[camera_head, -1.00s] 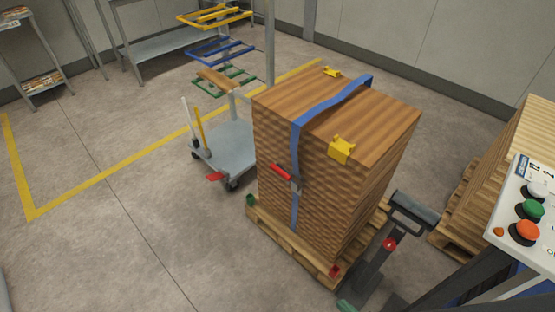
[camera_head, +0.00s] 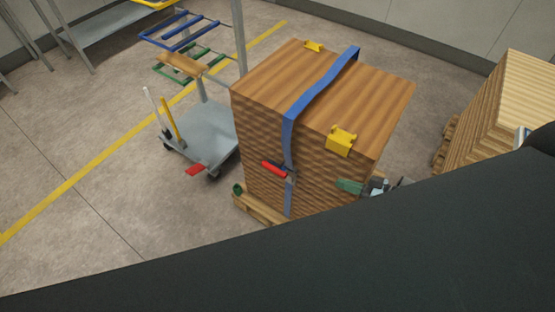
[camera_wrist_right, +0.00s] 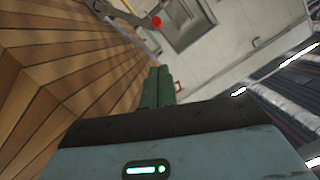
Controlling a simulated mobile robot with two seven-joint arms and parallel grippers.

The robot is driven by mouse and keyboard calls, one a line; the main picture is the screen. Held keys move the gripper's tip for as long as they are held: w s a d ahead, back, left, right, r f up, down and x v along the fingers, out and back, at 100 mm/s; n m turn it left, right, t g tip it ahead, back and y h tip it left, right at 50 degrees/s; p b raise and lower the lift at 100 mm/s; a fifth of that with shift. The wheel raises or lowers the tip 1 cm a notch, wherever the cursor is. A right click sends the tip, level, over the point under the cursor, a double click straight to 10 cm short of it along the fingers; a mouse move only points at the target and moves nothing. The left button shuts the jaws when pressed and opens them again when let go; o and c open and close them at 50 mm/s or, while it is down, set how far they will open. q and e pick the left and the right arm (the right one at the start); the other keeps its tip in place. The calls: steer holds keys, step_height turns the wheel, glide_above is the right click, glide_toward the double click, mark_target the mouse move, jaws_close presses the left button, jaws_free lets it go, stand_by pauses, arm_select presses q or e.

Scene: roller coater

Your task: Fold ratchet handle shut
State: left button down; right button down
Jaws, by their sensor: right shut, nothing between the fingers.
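The red ratchet handle (camera_head: 273,169) sticks out to the left from the ratchet on the front face of a stack of brown boards (camera_head: 258,125). A blue strap (camera_head: 287,150) runs over the stack and down through the ratchet. My right gripper (camera_head: 348,186), with green fingers, is at the stack's right side, apart from the handle. In the right wrist view its fingers (camera_wrist_right: 158,86) are together and empty, with the board layers to their left. My left gripper is not in view.
A grey trolley (camera_head: 208,132) stands left of the stack; another board stack (camera_head: 510,105) stands right. My dark arm covers the lower picture and hides the pallet's right part.

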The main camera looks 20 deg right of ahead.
mark_target(281, 171)
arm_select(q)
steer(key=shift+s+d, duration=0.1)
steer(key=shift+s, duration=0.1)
arm_select(e)
steer(key=shift+s, duration=0.1)
